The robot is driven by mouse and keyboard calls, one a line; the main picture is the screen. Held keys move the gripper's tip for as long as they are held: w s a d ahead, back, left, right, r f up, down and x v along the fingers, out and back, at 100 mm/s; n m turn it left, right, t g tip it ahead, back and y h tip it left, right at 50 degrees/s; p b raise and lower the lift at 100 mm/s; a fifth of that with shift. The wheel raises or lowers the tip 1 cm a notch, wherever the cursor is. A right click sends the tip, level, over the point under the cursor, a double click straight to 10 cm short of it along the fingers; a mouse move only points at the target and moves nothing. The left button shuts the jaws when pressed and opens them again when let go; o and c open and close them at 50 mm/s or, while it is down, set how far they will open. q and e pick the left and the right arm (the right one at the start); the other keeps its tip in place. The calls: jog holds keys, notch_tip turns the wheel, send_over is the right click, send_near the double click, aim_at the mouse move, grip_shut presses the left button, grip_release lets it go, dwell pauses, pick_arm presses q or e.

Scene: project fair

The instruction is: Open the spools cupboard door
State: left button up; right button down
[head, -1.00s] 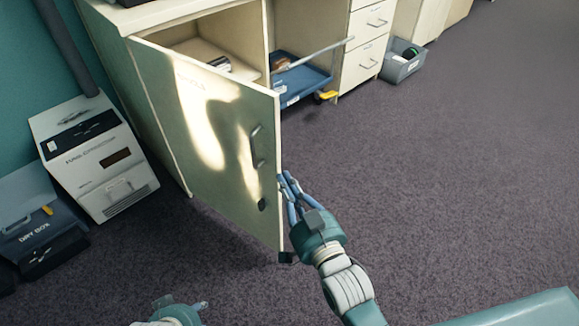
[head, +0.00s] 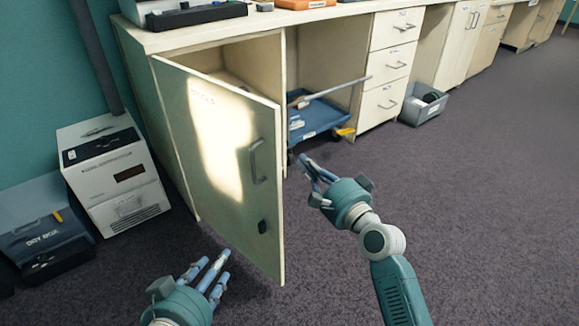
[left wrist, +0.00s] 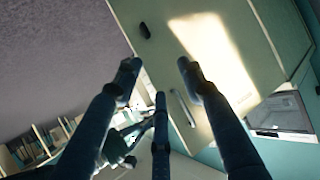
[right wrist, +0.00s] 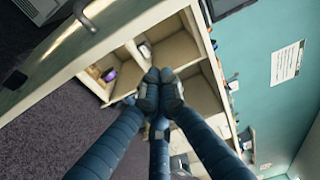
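The spools cupboard door (head: 185,120) stands swung out from the pale cabinet in the head view, with a faint label near its top. A grey bar handle (head: 257,162) and a dark fitting (head: 262,227) are near its free edge. My right gripper (head: 308,166) is just right of that edge, apart from the handle. Its fingertips are together and empty in the right wrist view (right wrist: 159,88). My left gripper (head: 208,262) is low in front of the door's outer face, fingers spread and empty. The left wrist view shows the door (left wrist: 245,75) and handle (left wrist: 183,107) beyond its fingers.
A blue trolley (head: 315,118) with a long grey bar sits in the open bay beside the cupboard. A grey bin (head: 424,103) stands by the drawers. A white machine (head: 115,175) and a dry box (head: 45,235) are at left. The carpet at right is clear.

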pick_arm(q)
notch_tip(320, 180, up, 6)
jog(key=w+d+t+h, duration=0.1)
jog(key=w+t, duration=0.1)
jog(key=t, duration=0.1)
jog(key=shift+w+d+b, duration=0.25)
jog(key=shift+w+b, duration=0.1)
jog(key=shift+b, duration=0.1)
pick_arm(e)
jog(key=shift+w+a, duration=0.15)
jog(key=shift+a, duration=1)
jog(key=shift+w+a, duration=0.1)
jog(key=shift+a, duration=1.05)
pick_arm(q)
jog(key=shift+r, duration=0.1)
